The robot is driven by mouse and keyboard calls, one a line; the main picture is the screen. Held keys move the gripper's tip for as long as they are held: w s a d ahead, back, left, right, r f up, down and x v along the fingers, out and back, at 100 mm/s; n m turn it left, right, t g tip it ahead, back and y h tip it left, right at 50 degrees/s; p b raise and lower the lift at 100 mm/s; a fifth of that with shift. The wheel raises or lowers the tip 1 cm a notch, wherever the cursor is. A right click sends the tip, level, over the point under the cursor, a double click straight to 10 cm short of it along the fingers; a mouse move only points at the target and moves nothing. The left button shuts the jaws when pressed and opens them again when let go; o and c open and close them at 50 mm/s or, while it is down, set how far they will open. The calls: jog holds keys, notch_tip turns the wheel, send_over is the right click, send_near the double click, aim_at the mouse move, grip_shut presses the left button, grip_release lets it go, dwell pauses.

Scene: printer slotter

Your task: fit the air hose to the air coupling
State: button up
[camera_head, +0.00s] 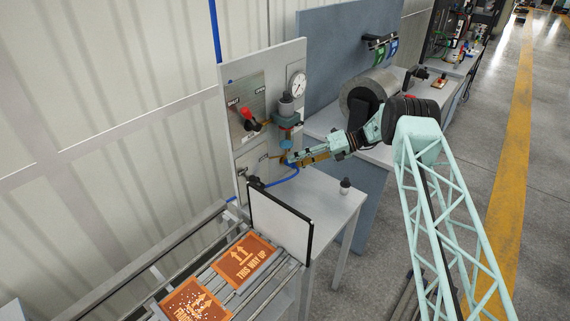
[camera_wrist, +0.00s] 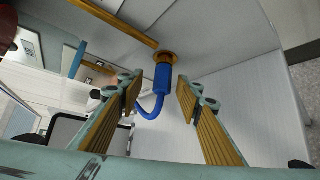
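The blue air hose shows in the wrist view with its thick blue end (camera_wrist: 162,79) at the brass air coupling (camera_wrist: 165,57). The end appears to meet the coupling in line; I cannot tell how far it is seated. The thinner hose loops down and left behind the left finger. My gripper (camera_wrist: 160,95) is open, its two ribbed fingers on either side of the hose end with gaps. In the head view my gripper (camera_head: 290,159) is close to the panel, and the blue hose (camera_head: 287,179) curves below it. The coupling is mostly hidden there.
The upright panel (camera_head: 230,120) carries a red-handled valve (camera_head: 246,114), a gauge (camera_head: 297,84) and a filter regulator (camera_head: 287,108). A white board with a dark edge (camera_head: 280,224) stands before it. A small dark-topped object (camera_head: 345,186) is on the bench. Orange cartons (camera_head: 245,260) lie on rollers.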

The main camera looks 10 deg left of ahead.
jog(key=shift+d+f, duration=0.15)
jog(key=shift+f, duration=0.05)
jog(key=shift+d, duration=0.1)
jog(key=v, duration=1.1)
jog(key=shift+d+r, duration=0.25)
jog(key=shift+d, duration=0.1)
jog(key=shift+w, duration=0.1)
jog(key=shift+r, duration=0.1)
